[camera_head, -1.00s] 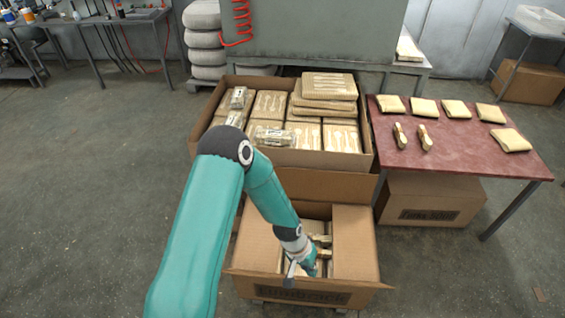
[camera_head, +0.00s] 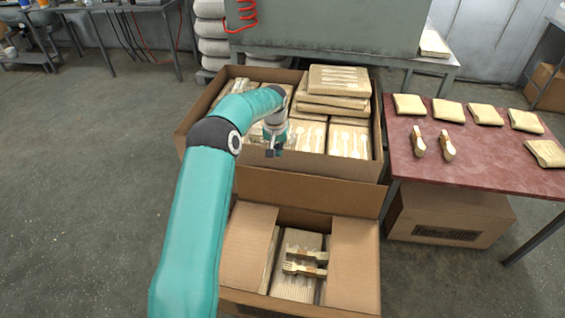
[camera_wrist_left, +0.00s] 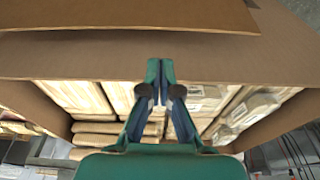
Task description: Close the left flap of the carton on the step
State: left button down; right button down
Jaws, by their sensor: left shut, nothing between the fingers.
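The lower carton (camera_head: 235,297) stands in front of the larger carton, with paper packs and wooden forks (camera_head: 305,268) showing in its middle opening. Its left flap (camera_head: 250,248) and right flap (camera_head: 355,255) appear folded inward over the sides. Its back flap (camera_head: 310,195) stands raised. My left gripper (camera_head: 273,151) is away from these flaps, over the front part of the larger carton. In the left wrist view my left gripper (camera_wrist_left: 160,75) has its fingers together and empty, with packs behind them. My right gripper is not in view.
The larger carton (camera_head: 330,164) is full of wrapped packs, with a taller stack (camera_head: 338,78) at its right. A red table (camera_head: 480,158) with packs stands at the right, another carton (camera_head: 450,220) under it. Floor at the left is clear.

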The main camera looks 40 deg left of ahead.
pick_arm(q)
jog(key=f, duration=0.3)
jog(key=w+a+f, duration=0.1)
jog(key=f, duration=0.5)
jog(key=shift+w+a+f, duration=0.1)
jog(key=shift+w+a, duration=0.1)
jog(key=shift+a, duration=0.05)
jog(key=shift+f, duration=0.1)
jog(key=shift+a, duration=0.15)
jog(key=shift+d, duration=0.2)
jog(key=shift+d, duration=0.1)
